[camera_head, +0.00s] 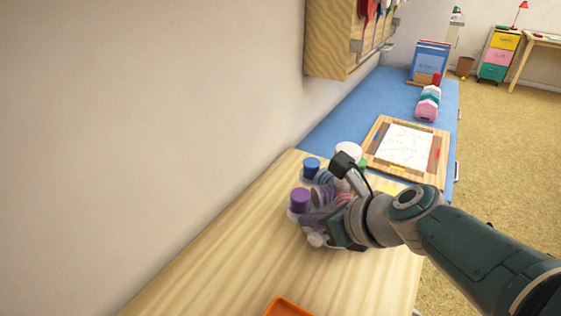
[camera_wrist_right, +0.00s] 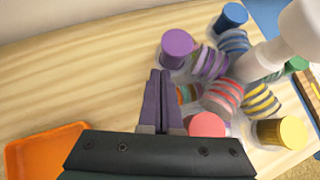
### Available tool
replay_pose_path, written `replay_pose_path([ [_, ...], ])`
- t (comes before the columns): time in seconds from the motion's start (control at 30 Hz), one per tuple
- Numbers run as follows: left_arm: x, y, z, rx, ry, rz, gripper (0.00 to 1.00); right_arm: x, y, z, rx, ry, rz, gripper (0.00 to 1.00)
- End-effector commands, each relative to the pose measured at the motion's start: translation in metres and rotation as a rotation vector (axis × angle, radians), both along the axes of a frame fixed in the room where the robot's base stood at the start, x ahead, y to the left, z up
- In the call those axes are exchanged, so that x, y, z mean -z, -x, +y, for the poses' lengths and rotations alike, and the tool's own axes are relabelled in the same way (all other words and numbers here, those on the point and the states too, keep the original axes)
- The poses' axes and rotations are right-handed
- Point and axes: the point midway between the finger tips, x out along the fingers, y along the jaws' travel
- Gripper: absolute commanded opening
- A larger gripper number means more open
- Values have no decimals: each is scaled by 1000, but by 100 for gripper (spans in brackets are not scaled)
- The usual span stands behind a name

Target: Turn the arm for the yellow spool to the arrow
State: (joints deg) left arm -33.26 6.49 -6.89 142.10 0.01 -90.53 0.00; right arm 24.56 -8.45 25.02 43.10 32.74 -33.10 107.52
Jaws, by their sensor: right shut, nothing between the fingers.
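In the right wrist view a white post (camera_wrist_right: 262,62) stands among several capped, striped spools. The yellow spool (camera_wrist_right: 281,133) is at the right, its cap pointing away from the post, with a yellow-and-grey striped part behind it. A purple spool (camera_wrist_right: 177,43) is just beyond my fingertips, and a red spool (camera_wrist_right: 208,124) is right of my fingers. My right gripper (camera_wrist_right: 160,74) is shut and empty, left of the spools; I cannot tell if it touches one. In the head view my right gripper (camera_head: 316,219) partly hides the spools. I cannot make out an arrow.
An orange tray (camera_wrist_right: 42,150) lies at the left in the wrist view. A blue spool (camera_wrist_right: 232,16) is at the far side. In the head view a framed board (camera_head: 379,146) lies beyond the spools, and a wall cabinet (camera_head: 331,40) hangs above.

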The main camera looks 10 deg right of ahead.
Motion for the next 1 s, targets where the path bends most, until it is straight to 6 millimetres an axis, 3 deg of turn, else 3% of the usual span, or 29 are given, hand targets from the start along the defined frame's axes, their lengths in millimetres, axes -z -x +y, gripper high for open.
replay_pose_path([
  [0.43,7,0,1,3,-4,0,50,0,-15,10,-1,0,-1,0],
  [1.0,9,0,3,7,-11,-1,50,0,-19,12,-1,0,-1,0],
])
